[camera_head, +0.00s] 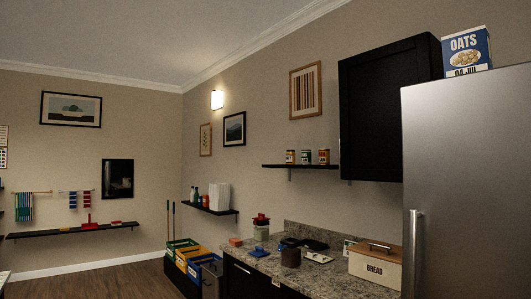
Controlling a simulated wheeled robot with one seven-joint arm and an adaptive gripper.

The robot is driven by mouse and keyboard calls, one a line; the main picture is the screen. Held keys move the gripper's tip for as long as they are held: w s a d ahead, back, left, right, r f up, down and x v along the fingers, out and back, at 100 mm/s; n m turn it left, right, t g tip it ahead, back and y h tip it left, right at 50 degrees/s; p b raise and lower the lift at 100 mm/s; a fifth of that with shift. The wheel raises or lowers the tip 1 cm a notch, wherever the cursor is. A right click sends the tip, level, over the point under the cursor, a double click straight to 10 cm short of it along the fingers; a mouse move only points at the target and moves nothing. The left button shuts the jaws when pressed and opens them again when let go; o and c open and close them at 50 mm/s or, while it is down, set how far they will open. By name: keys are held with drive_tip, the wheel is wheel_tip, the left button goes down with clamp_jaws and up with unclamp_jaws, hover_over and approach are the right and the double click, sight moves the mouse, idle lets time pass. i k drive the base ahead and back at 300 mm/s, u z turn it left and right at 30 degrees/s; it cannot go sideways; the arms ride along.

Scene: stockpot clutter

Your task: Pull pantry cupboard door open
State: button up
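A black wall cupboard (388,112) hangs high on the right wall, left of the fridge. Its door looks shut. A thin light vertical strip shows along its lower left edge; I cannot tell whether it is a handle. A dark base cupboard (248,281) is partly in view under the counter, with a light bar near its top. No label shows which cupboard is the pantry one. My gripper is not in view.
A steel fridge (465,180) fills the right side, with an oats box (466,52) on top. The granite counter (322,274) holds a bread box (375,265) and small clutter. Colored bins (185,259) stand at its left end. Floor (110,281) at left is clear.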

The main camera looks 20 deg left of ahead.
sight(371, 81)
drive_tip(key=u, duration=1.75)
drive_tip(key=i, duration=3.05)
drive_tip(key=z, duration=2.05)
